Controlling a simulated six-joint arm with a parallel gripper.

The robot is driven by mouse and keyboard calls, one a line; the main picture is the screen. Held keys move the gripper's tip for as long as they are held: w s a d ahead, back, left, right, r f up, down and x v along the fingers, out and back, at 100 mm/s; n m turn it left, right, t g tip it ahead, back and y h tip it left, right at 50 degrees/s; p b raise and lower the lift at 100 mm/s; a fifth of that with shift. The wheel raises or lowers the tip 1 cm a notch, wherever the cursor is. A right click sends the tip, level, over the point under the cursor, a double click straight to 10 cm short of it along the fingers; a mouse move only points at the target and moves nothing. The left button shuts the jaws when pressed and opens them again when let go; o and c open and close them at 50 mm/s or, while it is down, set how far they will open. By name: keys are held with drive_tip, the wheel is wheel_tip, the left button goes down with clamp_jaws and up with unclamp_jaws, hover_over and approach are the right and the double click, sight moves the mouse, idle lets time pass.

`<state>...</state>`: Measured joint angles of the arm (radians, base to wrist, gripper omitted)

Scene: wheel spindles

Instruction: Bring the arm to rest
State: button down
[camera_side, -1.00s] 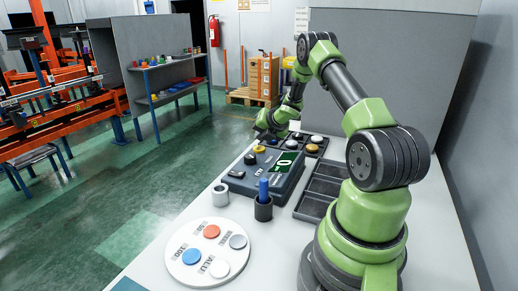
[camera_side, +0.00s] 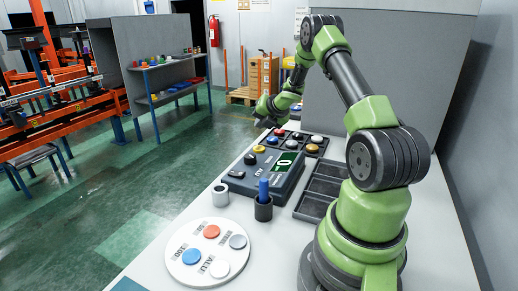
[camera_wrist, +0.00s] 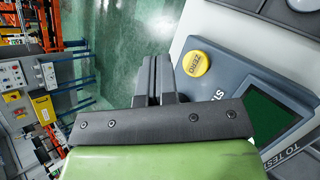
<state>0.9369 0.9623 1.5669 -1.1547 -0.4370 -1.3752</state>
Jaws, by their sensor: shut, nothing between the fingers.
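My gripper (camera_side: 268,120) is at the far end of the table in the side view, raised above the grey device's far end and holding nothing. In the wrist view its dark fingers (camera_wrist: 152,70) are together, with floor behind them. The grey device (camera_side: 262,184) has a green display (camera_side: 286,162) and a yellow button (camera_side: 258,149). The yellow button also shows in the wrist view (camera_wrist: 188,62), to the right of the fingers and apart from them.
A white round plate (camera_side: 206,254) with several coloured discs lies in front. A dark cup (camera_side: 263,211) holds a blue peg (camera_side: 263,187); a light grey ring (camera_side: 220,196) stands nearby. An empty black tray (camera_side: 321,190) and a tray of round pieces (camera_side: 301,141) lie near my arm.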

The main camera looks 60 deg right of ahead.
drive_tip(key=shift+r, duration=0.1)
drive_tip(key=a+r+m+h, duration=0.2)
drive_tip(key=a+r+m, duration=1.3)
drive_tip(key=r, duration=0.4)
drive_tip(key=s+a+m+g+y, duration=0.1)
drive_tip(key=s+a+m+y, duration=0.6)
drive_tip(key=s+a, duration=1.1)
drive_tip(key=a+r+m, duration=0.1)
drive_tip(key=a+m, duration=0.3)
drive_tip(key=shift+y, duration=0.4)
drive_tip(key=c, duration=1.8)
unclamp_jaws()
drive_tip(key=shift+d, duration=0.1)
drive_tip(key=shift+c, duration=0.2)
